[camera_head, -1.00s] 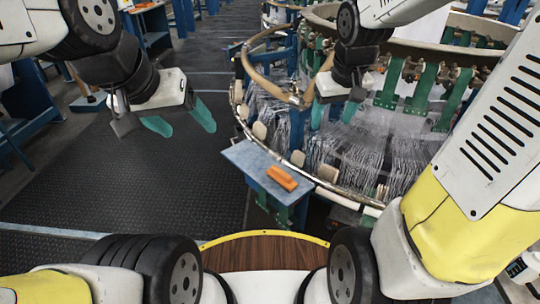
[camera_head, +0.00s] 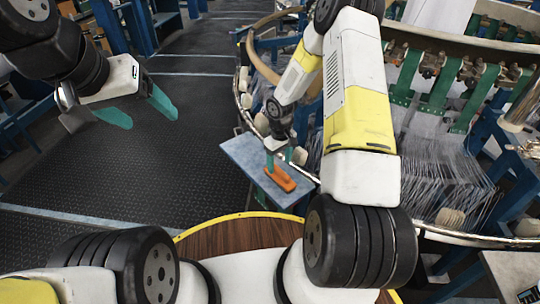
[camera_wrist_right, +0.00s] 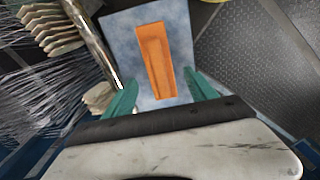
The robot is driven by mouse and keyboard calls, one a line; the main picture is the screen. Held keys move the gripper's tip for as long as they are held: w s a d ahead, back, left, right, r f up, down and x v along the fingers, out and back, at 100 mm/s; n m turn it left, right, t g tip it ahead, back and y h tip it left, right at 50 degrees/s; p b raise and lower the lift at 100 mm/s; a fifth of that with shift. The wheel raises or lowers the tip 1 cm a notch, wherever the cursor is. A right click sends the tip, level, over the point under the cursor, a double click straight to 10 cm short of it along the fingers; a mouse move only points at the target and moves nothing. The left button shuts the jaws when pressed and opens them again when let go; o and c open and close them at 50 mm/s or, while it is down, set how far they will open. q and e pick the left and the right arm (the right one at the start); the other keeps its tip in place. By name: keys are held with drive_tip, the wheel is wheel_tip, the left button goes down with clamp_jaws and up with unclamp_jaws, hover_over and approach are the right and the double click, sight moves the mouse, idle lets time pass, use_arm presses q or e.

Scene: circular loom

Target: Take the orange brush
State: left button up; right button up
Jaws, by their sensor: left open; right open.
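The orange brush (camera_head: 281,178) lies on a small blue-grey shelf (camera_head: 245,153) at the edge of the loom. In the right wrist view the orange brush (camera_wrist_right: 155,62) lies lengthwise ahead of the jaws, its near end close to the space between the fingertips. My right gripper (camera_wrist_right: 158,92) is open, with one green finger on each side of the brush's line. In the head view my right gripper (camera_head: 278,160) is over the shelf, partly hiding the brush's far end. My left gripper (camera_head: 145,110) is open and empty above the floor at the left, far from the brush.
The circular loom (camera_head: 440,185) with its white threads and green brackets stands to the right of the shelf. A metal rod (camera_wrist_right: 92,40) runs close to the shelf's left side in the right wrist view. The dark floor (camera_head: 150,170) left of the shelf is clear.

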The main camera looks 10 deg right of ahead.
sight(280, 170)
wheel_tip(280, 170, down, 7)
drive_tip(key=shift+s+d, duration=0.1)
drive_tip(key=shift+d, duration=0.05)
clamp_jaws()
idle(0.5)
drive_tip(key=shift+r, duration=0.1)
